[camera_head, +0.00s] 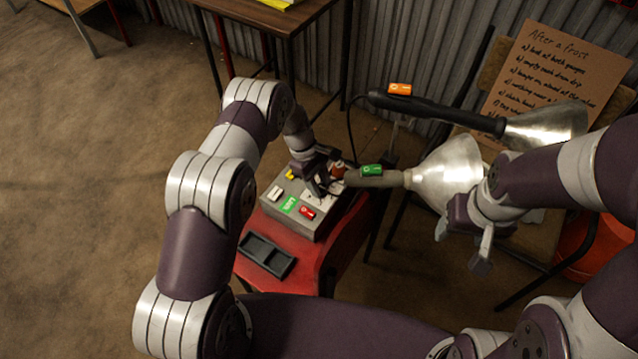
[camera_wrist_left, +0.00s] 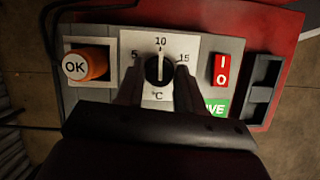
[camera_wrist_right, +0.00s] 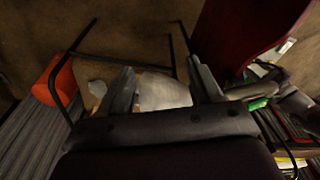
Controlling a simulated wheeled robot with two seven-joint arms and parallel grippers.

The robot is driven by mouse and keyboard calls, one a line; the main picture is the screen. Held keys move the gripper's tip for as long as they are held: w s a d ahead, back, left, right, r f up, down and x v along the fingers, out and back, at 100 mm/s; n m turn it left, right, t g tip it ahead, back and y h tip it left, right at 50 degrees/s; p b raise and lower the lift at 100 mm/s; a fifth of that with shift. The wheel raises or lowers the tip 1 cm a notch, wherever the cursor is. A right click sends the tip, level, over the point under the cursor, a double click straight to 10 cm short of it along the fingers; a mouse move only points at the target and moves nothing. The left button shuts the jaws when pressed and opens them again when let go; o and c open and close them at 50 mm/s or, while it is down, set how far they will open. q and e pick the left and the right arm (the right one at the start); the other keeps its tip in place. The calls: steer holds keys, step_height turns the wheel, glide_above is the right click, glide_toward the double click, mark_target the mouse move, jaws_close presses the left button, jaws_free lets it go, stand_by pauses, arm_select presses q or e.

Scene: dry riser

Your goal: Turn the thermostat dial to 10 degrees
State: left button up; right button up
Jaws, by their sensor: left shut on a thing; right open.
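The thermostat dial (camera_wrist_left: 159,70) is a round black knob with a white pointer line, on a white plate (camera_wrist_left: 178,46) marked 5, 10, 15 and °C. The pointer line stands straight up at the 10 mark in the left wrist view. My left gripper (camera_wrist_left: 160,92) is shut on the dial, one finger on each side. In the head view my left gripper (camera_head: 322,184) is over the grey control box (camera_head: 318,232), and hides the dial there. My right gripper (camera_wrist_right: 165,78) is open and empty, out to the right beside the metal lamp shades in the head view.
The box also carries an orange OK button (camera_wrist_left: 88,66), a red I/O switch (camera_wrist_left: 221,71) and a green label (camera_wrist_left: 214,107). It sits on a red stand (camera_head: 340,262) with a black tray (camera_head: 266,256). Two lamps with metal shades (camera_head: 446,172) are close on the right.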

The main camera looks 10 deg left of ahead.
arm_select(q)
steer(key=shift+s, duration=0.1)
stand_by(0.4)
steer(key=o, duration=1)
steer(key=p+v, duration=0.6)
steer(key=v, duration=0.6)
steer(key=shift+w+r, duration=0.2)
steer(key=shift+w, duration=0.05)
steer(key=shift+a+m, duration=0.1)
steer(key=shift+m, duration=0.2)
